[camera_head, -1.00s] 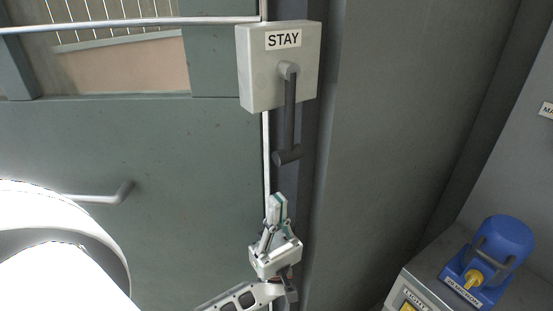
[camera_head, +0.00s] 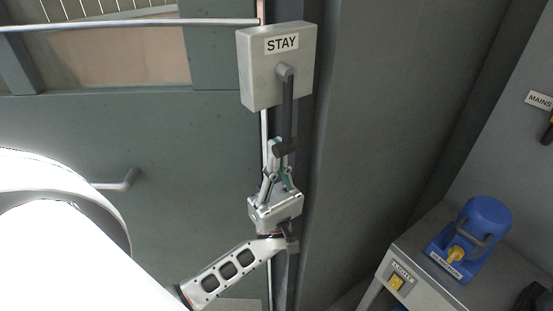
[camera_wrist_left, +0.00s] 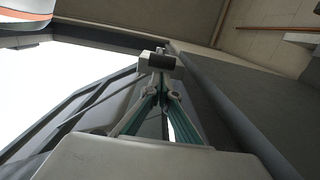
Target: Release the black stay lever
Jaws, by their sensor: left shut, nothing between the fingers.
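The black stay lever (camera_head: 287,110) hangs straight down from its pivot on the grey box labelled STAY (camera_head: 262,85). Its stubby end grip (camera_head: 287,146) sticks out at the bottom. My left gripper (camera_head: 276,146) points up just below the lever, with its fingertips at the end grip. The fingers are together with nothing between them. In the left wrist view, the dark end grip (camera_wrist_left: 161,62) lies just beyond the closed fingertips (camera_wrist_left: 160,80). I cannot tell if they touch it. My right gripper is not in view.
A green door panel (camera_head: 190,150) with a bar handle (camera_head: 122,182) stands to the left. On the right, a grey bench (camera_head: 425,242) carries a blue device (camera_head: 484,225) and a LIGHT switch (camera_head: 397,282). A MAINS label (camera_head: 540,100) is on the right wall.

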